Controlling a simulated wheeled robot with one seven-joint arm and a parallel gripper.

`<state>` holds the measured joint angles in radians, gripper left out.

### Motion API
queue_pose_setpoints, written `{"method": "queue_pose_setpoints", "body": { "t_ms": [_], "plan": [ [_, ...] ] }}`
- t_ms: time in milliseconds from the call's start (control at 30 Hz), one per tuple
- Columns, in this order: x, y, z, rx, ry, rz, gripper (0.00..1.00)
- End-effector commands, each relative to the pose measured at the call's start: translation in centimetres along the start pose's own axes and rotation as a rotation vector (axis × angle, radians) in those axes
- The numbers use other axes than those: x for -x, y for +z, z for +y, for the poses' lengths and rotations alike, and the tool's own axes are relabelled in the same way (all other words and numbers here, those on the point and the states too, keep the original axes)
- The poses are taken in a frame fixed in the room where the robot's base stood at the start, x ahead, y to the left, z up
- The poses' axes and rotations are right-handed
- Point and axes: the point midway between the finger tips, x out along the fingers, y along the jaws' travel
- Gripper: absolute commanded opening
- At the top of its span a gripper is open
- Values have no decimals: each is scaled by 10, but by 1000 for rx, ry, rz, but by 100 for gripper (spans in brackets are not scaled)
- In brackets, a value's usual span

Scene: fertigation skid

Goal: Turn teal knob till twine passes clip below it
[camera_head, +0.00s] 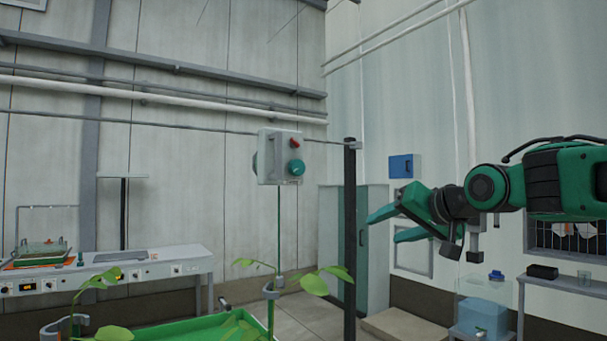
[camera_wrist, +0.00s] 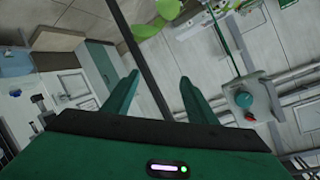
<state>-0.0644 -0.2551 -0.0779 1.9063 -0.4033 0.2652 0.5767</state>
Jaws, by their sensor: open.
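The teal knob (camera_head: 296,168) is on the front of a pale grey box (camera_head: 266,158), below a red switch (camera_head: 295,143). In the wrist view the knob (camera_wrist: 243,100) is right of my fingers. A thin green twine (camera_head: 279,225) hangs from the box to a small grey piece (camera_head: 279,281) at its lower end. A grey ring-like clip (camera_head: 270,291) sits just left of that, by the plant; whether the twine touches it is unclear. My gripper (camera_head: 383,228) is open and empty, right of the box and lower than the knob. It also shows in the wrist view (camera_wrist: 160,78).
A dark upright post (camera_head: 350,240) stands between the box and my gripper. Leafy plants (camera_head: 315,284) and a green tray (camera_head: 190,331) are below the box. A bench (camera_head: 140,265) is at left, a shelf table (camera_head: 565,283) at right. A blue box (camera_head: 404,166) is on the wall.

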Motion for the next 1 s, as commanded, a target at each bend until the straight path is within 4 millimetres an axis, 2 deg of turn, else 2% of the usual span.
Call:
{"method": "queue_pose_setpoints", "body": {
  "t_ms": [33, 100, 200, 300, 467, 1000],
  "plan": [
    [-6, -12, -40, -3, -89, 26, 52],
    [-7, -27, -89, -16, -203, 56, 52],
    [-3, -39, -141, -36, -328, 81, 52],
    [1, -45, -170, -49, -400, 90, 52],
    [-2, -48, -184, -55, -430, 94, 52],
    [-78, -56, -216, -54, -426, 93, 52]
  ]
}}
